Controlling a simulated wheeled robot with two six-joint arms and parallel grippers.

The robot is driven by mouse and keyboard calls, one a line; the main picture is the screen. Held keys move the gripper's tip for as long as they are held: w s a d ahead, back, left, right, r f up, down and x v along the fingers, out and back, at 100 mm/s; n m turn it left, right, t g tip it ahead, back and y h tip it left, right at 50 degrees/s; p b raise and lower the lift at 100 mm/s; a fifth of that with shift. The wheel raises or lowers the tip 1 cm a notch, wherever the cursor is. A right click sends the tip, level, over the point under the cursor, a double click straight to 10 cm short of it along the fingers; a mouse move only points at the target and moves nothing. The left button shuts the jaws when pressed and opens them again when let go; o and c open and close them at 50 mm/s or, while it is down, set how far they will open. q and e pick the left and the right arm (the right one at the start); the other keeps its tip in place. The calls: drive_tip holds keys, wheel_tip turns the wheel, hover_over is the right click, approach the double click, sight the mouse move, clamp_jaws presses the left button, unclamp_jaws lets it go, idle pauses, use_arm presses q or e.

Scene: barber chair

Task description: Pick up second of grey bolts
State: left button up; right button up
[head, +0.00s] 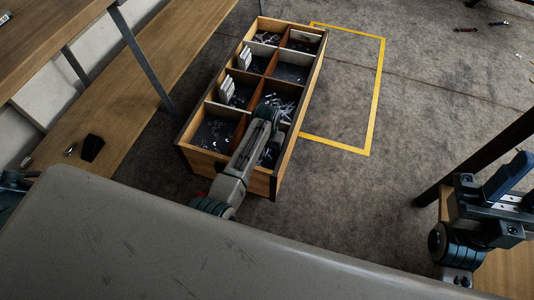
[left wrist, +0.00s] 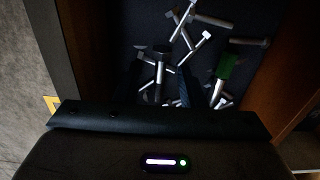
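Several grey bolts (left wrist: 192,48) lie loose and crossed in a dark-floored compartment in the left wrist view. One bolt (left wrist: 160,72) with a darker head appears between the dark fingers of my left gripper (left wrist: 160,88). The fingers look apart, and I see no clear contact with that bolt. In the head view my left gripper (head: 267,113) reaches down into the near right compartment of the wooden bin (head: 222,167), and its fingertips are hidden there.
The bin has wooden dividers and several compartments with small metal parts. A bolt with a green part (left wrist: 225,67) lies at right in the compartment. A wooden bench (head: 125,110) stands left. Floor inside the yellow outline (head: 372,100) is clear.

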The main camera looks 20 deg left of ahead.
use_arm(q)
clamp_jaws()
drive_tip(key=shift+r, duration=0.15)
